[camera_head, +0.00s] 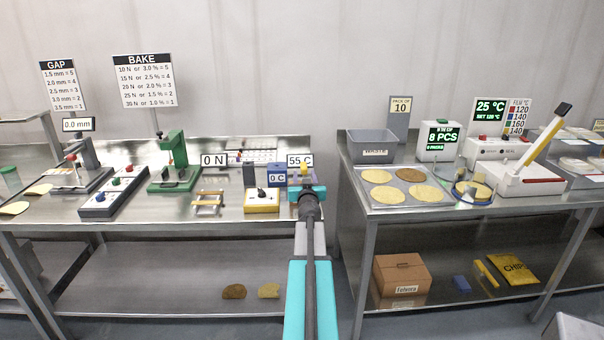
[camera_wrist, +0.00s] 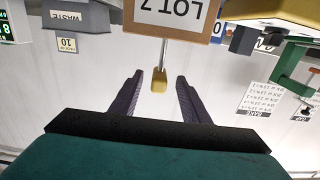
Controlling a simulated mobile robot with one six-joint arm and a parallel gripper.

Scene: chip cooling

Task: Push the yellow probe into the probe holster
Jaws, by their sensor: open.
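The yellow probe (camera_wrist: 159,80) shows in the upside-down wrist view as a small yellow handle on a thin metal shaft. The shaft runs behind a card marked LOT 7 (camera_wrist: 170,14), so its far end is hidden. My gripper (camera_wrist: 160,78) is open, with the handle in the gap between its two dark fingers and space on both sides. I cannot tell how deep between them it is. In the head view a small yellow piece, likely the probe (camera_head: 304,168), shows just above my gripper (camera_head: 307,189). I cannot make out the holster in either view.
A yellow device (camera_head: 262,201), a dark grey block (camera_head: 249,174) and a blue box marked 0 C (camera_head: 277,170) stand just left of my arm. A 55 C display (camera_head: 300,158) is behind. A gap separates this table from the right table with its grey waste bin (camera_head: 374,143).

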